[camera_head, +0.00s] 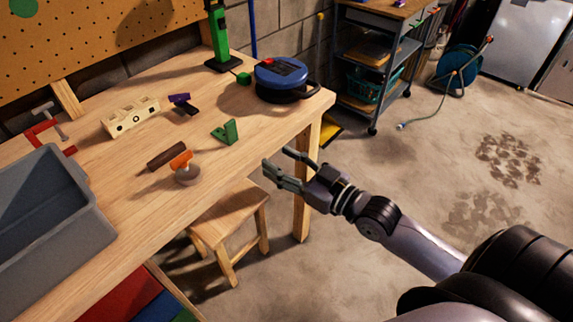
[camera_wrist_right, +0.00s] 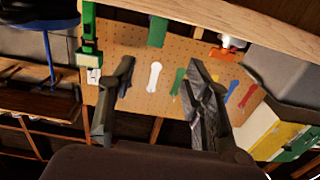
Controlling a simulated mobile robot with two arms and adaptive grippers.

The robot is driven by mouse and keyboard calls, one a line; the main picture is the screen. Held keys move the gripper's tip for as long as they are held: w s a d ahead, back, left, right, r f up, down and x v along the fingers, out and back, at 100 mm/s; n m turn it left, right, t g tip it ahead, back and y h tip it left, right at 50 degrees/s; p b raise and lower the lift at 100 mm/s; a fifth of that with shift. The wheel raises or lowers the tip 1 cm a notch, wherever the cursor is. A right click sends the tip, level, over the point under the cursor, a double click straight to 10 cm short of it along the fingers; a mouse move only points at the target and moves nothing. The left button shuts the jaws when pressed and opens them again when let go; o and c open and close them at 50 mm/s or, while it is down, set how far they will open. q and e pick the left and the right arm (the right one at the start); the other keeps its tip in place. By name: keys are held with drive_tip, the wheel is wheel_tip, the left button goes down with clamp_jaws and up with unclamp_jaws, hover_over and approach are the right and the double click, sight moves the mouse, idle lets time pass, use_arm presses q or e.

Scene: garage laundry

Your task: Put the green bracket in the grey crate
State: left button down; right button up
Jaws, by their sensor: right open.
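The green bracket (camera_head: 226,132) lies on the wooden workbench in the head view, towards the edge nearest my right arm. The grey crate (camera_head: 62,250) stands at the left end of the bench, cut off by the picture's edge; the part of its inside that shows looks empty. My right gripper (camera_head: 277,164) is open and empty, just off the bench edge, to the right of and nearer than the bracket. Its two fingers also show apart in the right wrist view (camera_wrist_right: 158,85). I cannot tell for sure whether the bracket shows there. My left gripper is not in view.
On the bench (camera_head: 110,195) are an orange-handled tool (camera_head: 182,160), a dark brown bar (camera_head: 166,156), a pale block with holes (camera_head: 131,117), a purple-and-black item (camera_head: 183,104), a red clamp (camera_head: 44,131) and a blue round device (camera_head: 281,78). A wooden stool (camera_head: 230,216) stands below.

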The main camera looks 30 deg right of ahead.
drive_tip(key=shift+s+d, duration=0.15)
drive_tip(key=shift+s, duration=0.2)
